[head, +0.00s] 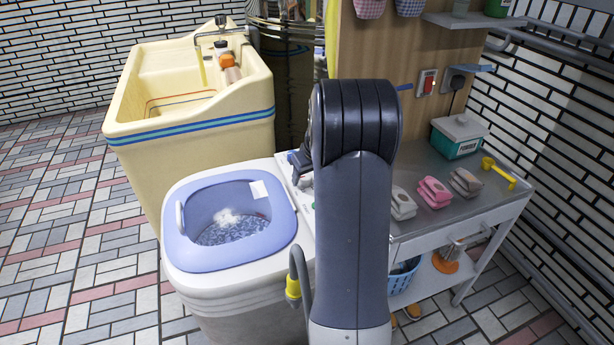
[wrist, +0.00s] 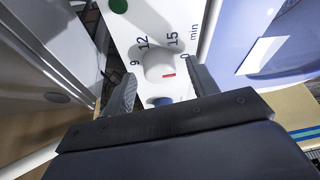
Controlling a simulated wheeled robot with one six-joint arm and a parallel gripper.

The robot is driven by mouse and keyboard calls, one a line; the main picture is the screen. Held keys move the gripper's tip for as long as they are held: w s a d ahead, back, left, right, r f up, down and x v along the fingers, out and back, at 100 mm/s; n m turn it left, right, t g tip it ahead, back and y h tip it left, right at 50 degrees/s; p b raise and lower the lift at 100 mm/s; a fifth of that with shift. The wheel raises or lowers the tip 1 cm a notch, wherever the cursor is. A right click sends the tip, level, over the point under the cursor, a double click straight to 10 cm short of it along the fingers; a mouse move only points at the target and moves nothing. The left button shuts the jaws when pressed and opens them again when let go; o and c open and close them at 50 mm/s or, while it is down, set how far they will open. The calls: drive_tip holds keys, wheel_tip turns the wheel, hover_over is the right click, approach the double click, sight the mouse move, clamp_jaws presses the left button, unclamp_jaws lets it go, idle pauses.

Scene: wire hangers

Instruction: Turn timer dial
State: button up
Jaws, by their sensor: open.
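The timer dial (wrist: 158,65) is a white round knob with a short red mark, on a white panel (wrist: 138,22) printed with 9, 12, 15, 0 and "min". In the wrist view my gripper (wrist: 162,70) is open, with one finger on each side of the dial; I cannot tell whether either finger touches it. The panel belongs to the white washing machine (head: 230,292) with a blue tub opening. In the head view my gripper (head: 298,160) is over the panel, and my arm hides most of the panel and the dial.
A green round button (wrist: 118,5) and a blue knob (wrist: 160,101) are near the dial. A cream sink (head: 190,150) stands behind the washer. A metal table (head: 440,214) at right holds several pegs and a powder box (head: 458,138). Tiled floor at left is clear.

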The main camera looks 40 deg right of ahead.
drive_tip(key=shift+f, duration=0.1)
drive_tip(key=shift+c, duration=0.5)
drive_tip(key=c, duration=0.9)
drive_tip(key=shift+m, duration=0.3)
drive_tip(key=m+p, duration=0.1)
drive_tip(key=m+h+p, duration=0.1)
drive_tip(key=shift+a+m, duration=0.2)
drive_tip(key=shift+m, duration=0.1)
drive_tip(key=m+g+h+p, duration=0.1)
drive_tip(key=m, duration=0.1)
drive_tip(key=shift+w+m, duration=0.1)
drive_tip(key=shift+m, duration=0.2)
drive_tip(key=m+h+b, duration=0.1)
drive_tip(key=m, duration=0.2)
drive_tip(key=shift+w+f+g, duration=0.1)
drive_tip(key=shift+f+g, duration=0.05)
drive_tip(key=shift+g, duration=0.15)
drive_tip(key=shift+a+m+g+h+b, duration=0.1)
drive_tip(key=shift+m+g+h+b, duration=0.3)
drive_tip(key=shift+m, duration=1)
